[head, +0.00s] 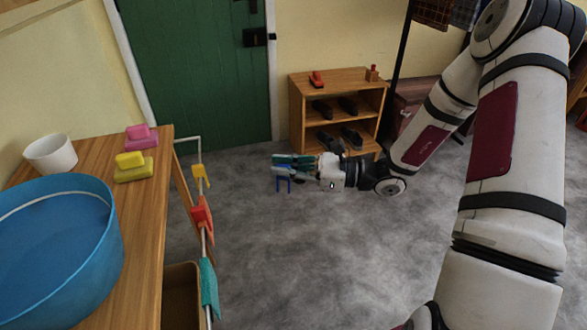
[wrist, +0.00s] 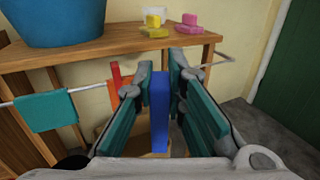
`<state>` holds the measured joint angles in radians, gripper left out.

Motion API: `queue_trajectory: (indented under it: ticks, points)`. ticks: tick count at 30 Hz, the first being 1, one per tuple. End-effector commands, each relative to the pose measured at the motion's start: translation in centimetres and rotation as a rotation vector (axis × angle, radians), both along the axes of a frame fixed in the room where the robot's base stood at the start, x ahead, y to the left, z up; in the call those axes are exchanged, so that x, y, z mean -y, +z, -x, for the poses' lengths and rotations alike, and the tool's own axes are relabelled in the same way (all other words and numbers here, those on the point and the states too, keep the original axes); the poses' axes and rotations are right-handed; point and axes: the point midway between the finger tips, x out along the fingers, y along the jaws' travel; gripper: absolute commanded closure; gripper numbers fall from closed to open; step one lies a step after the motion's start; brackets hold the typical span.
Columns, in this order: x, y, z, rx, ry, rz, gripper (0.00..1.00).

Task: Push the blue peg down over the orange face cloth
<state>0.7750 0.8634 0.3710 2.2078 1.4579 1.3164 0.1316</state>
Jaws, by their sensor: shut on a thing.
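My gripper (head: 283,165) is shut on the blue peg (head: 283,183), out over the floor to the right of the rail. The peg's two legs point down below the fingers. In the wrist view the blue peg (wrist: 160,112) stands upright between the teal finger pads. The orange face cloth (head: 208,230) hangs over the rail (head: 204,243), clear of the peg. A red peg (head: 199,215) sits at its top. In the wrist view the orange and red pieces (wrist: 117,76) show left of the fingers, partly hidden by the left finger.
A teal cloth (head: 209,288) hangs nearer on the rail and a yellow piece (head: 201,174) farther along. The wooden table (head: 148,215) beside it bears a blue tub (head: 100,255), a white pot (head: 50,154), and sponges. A shoe shelf (head: 340,77) stands behind my gripper. Floor between is clear.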

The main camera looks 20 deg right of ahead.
Motion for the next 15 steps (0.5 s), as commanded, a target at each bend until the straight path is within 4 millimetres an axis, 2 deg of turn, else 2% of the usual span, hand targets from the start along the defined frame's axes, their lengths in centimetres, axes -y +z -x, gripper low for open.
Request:
queue_trajectory:
  ticks: [8, 15]
  points:
    - [-3.3, -0.1, -1.7, 0.004, 0.117, -0.002, 1.00]
    - [-8.3, 0.0, -3.4, 0.005, 0.285, 0.005, 1.00]
